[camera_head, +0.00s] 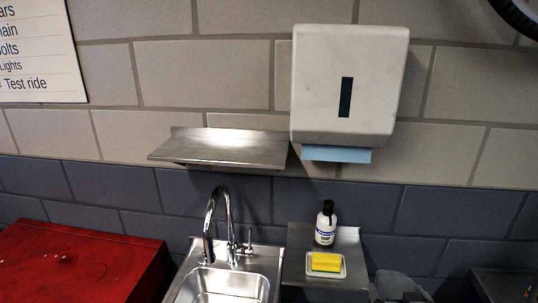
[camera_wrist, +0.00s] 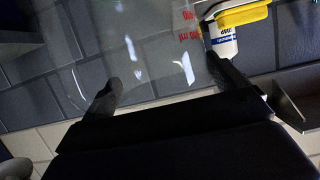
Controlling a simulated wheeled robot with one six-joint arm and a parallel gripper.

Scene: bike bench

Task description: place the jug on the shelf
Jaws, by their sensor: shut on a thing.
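The jug (camera_wrist: 140,45) is clear, with red markings on its side. It fills the upper middle of the wrist view, and its outline is hard to make out. My gripper (camera_wrist: 163,74) is shut on it, one dark finger on each side. In the head view, a see-through grey vessel at the bottom edge (camera_head: 400,288) looks like the jug, partly cut off; my gripper does not show there. The shelf (camera_head: 228,148) is a bare metal ledge on the wall, above the tap and left of the towel dispenser. The jug is below and right of it.
A soap bottle (camera_head: 325,224) and a yellow sponge (camera_head: 326,262) in a dish stand on a metal ledge (camera_head: 298,268) beside the sink (camera_head: 222,286). A tall tap (camera_head: 211,215) rises under the shelf. The towel dispenser (camera_head: 347,85) juts out right of the shelf. A red cabinet (camera_head: 85,262) is at left.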

